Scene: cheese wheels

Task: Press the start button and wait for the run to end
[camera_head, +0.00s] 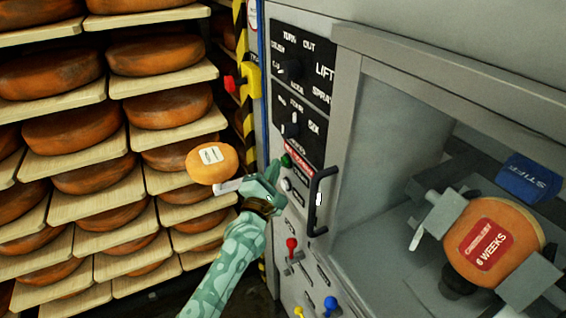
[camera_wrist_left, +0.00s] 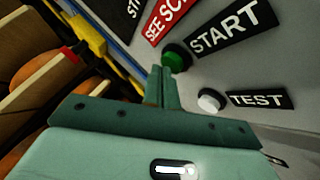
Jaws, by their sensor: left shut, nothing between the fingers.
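The green start button (camera_head: 286,160) sits on the machine's grey front panel, under a red label. In the left wrist view the green button (camera_wrist_left: 177,57) is beside the START label (camera_wrist_left: 225,27). My left gripper (camera_head: 276,168) is shut and empty, with its fingertips right at the button. In the left wrist view the shut fingertips (camera_wrist_left: 161,72) overlap the button's lower left edge; I cannot tell whether they touch it. A cheese wheel with a red "6 WEEKS" label (camera_head: 487,245) sits between grey clamp blocks inside the machine. My right gripper is not in view.
A white button (camera_wrist_left: 209,100) by the TEST label lies just below right. A black handle (camera_head: 320,200) stands out right of the buttons. Red (camera_head: 291,243) and blue (camera_head: 330,304) knobs are lower. Shelves of cheese wheels (camera_head: 75,128) fill the left. A blue block (camera_head: 530,178) is inside the machine.

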